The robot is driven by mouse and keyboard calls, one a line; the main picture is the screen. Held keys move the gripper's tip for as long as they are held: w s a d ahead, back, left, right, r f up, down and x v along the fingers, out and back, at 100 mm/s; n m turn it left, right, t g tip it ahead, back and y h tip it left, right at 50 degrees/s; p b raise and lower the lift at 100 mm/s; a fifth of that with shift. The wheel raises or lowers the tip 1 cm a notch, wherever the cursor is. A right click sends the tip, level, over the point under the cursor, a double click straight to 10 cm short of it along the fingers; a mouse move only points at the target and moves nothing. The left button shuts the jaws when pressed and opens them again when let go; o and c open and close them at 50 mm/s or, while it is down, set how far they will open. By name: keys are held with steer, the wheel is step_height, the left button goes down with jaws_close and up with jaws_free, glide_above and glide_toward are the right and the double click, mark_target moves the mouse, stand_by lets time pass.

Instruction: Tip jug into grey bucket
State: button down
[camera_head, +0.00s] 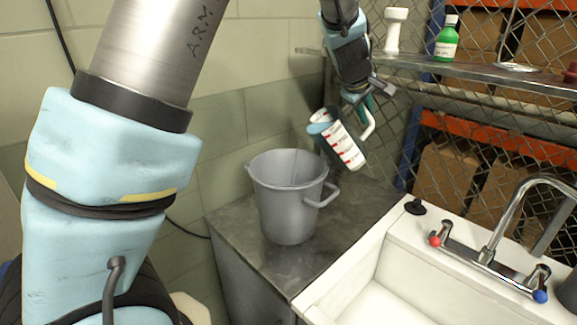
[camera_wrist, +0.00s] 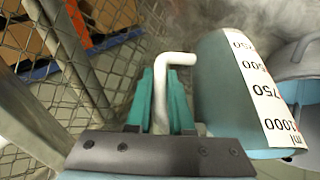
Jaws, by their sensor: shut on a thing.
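The jug (camera_head: 341,146) is pale blue with a white panel of red and black volume marks. In the head view it is tilted, its upper left end near the bucket's right rim. The wrist view shows its side (camera_wrist: 225,95) and white handle (camera_wrist: 172,59). My gripper (camera_head: 362,103) is shut on the handle, with teal fingers (camera_wrist: 160,98) on either side of it. The grey bucket (camera_head: 287,208) stands upright below and left of the jug; its rim also shows in the wrist view (camera_wrist: 298,68). A thin vertical line shows inside the bucket; I cannot tell whether it is liquid.
The bucket is on a dark metal counter (camera_head: 252,242) beside a white sink (camera_head: 350,270) with a chrome tap (camera_head: 500,222). Behind are a wire mesh fence (camera_head: 408,135) and a shelf (camera_head: 440,72) bearing a green bottle (camera_head: 447,42) and a white object (camera_head: 395,32).

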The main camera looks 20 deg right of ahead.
steer(key=shift+w+a+r+h, duration=0.1)
steer(key=shift+a+r+h, duration=0.3)
steer(key=shift+h, duration=0.1)
steer(key=shift+p, duration=0.35)
steer(key=shift+a+r+p, duration=0.3)
steer(key=shift+r+p, duration=0.3)
steer(key=shift+r, duration=0.05)
steer(key=shift+r+h, duration=0.2)
steer(key=shift+h, duration=0.3)
steer(key=b, duration=0.2)
steer(key=f+b, duration=0.1)
steer(key=b, duration=0.1)
steer(key=shift+a+n+h, duration=0.25)
steer(key=shift+n+h, duration=0.05)
steer(key=shift+a+r+n+h+b, duration=0.25)
steer(key=shift+a+h+b, duration=0.35)
steer(key=shift+b, duration=1.35)
steer(key=shift+a+r+n+h+b, duration=0.1)
steer(key=shift+a+r+h+b, duration=0.35)
steer(key=shift+b, duration=1.5)
steer(key=shift+a+n+t+h+b, duration=0.3)
steer(key=shift+a+h+b, duration=0.7)
steer(key=shift+b, duration=1)
